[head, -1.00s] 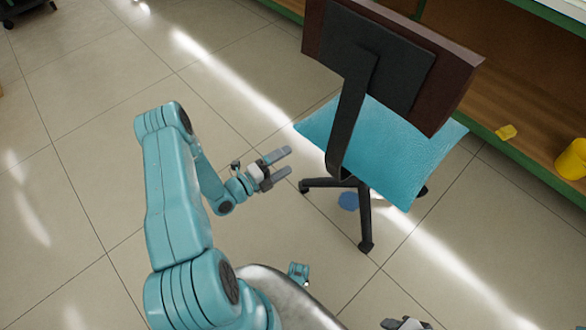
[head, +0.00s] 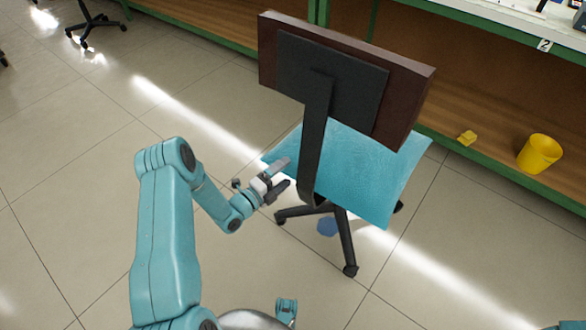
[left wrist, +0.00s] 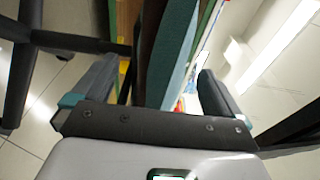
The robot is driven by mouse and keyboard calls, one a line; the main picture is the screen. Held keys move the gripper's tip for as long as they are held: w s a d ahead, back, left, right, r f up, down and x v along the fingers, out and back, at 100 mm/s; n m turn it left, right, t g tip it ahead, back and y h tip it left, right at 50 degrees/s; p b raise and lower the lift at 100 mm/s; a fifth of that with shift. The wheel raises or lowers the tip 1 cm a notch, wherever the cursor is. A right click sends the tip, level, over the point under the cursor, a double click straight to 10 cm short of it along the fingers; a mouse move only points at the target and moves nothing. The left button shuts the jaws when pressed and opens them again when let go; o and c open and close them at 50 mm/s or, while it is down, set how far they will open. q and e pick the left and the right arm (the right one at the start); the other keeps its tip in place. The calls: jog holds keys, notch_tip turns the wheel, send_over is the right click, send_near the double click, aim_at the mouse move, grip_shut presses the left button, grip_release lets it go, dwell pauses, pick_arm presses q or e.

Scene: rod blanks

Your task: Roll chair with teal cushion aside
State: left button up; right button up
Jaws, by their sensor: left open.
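The chair has a teal cushion (head: 365,170), a dark brown backrest (head: 410,95) and a black back post (head: 316,140). It stands upright on a black wheeled base (head: 346,245), with its back toward me. My left gripper (head: 286,176) is open just left of the lower back post in the head view, near the cushion's left corner. In the left wrist view, the open fingers (left wrist: 155,85) have a dark upright part and the teal cushion edge (left wrist: 180,55) showing between them. I cannot tell whether they touch the chair. My right gripper is not in view.
A green-edged wooden shelf unit (head: 470,145) runs behind and right of the chair, with a yellow bucket (head: 539,153) and a yellow block (head: 467,138) on it. A blue patch (head: 327,226) lies under the chair. Another wheeled base (head: 95,22) stands far left. Floor at left is clear.

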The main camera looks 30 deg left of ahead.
pick_arm(q)
jog(key=shift+b+x, duration=0.45)
jog(key=shift+x, duration=2.1)
jog(key=c, duration=1.7)
